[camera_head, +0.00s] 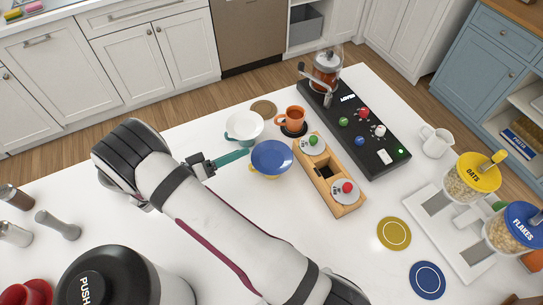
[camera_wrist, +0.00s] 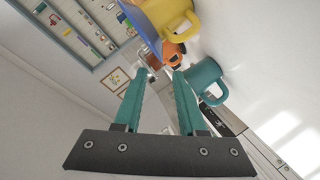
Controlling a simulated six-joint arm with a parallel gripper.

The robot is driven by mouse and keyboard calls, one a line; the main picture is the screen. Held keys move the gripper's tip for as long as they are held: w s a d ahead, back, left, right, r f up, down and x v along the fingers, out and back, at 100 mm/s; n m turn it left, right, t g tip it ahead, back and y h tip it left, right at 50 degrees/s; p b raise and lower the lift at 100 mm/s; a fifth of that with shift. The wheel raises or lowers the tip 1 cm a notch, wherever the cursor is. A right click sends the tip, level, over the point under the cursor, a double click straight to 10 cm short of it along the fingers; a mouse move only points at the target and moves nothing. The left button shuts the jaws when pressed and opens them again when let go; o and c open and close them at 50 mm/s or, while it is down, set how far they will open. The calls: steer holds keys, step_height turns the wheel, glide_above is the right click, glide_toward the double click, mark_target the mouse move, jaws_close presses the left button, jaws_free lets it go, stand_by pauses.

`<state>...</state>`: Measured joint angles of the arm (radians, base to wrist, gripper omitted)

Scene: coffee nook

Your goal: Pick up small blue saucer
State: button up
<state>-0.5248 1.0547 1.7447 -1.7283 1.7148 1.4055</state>
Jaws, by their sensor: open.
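The small blue saucer (camera_head: 271,156) rests on top of a yellow cup (camera_head: 256,172) in the middle of the white counter. In the wrist view the saucer (camera_wrist: 142,22) is seen edge-on at the top, against the yellow cup (camera_wrist: 172,18). My gripper (camera_head: 245,154) reaches in from the left with its teal fingers pointing at the saucer's left rim. The fingers (camera_wrist: 161,72) are parted and nothing is between them. Whether a fingertip touches the rim cannot be told.
A teal cup with white inside (camera_head: 244,128) stands just behind my fingers. An orange cup (camera_head: 291,117) stands on a dark saucer behind right. A wooden holder (camera_head: 335,187) is close on the right. The counter in front of the yellow cup (camera_head: 290,235) is clear.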

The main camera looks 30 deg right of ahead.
mark_target(256, 148)
steer(key=x, duration=0.5)
steer(key=shift+s+d+f, duration=0.15)
steer(key=shift+d+f, duration=0.1)
jaws_close()
stand_by(1.0)
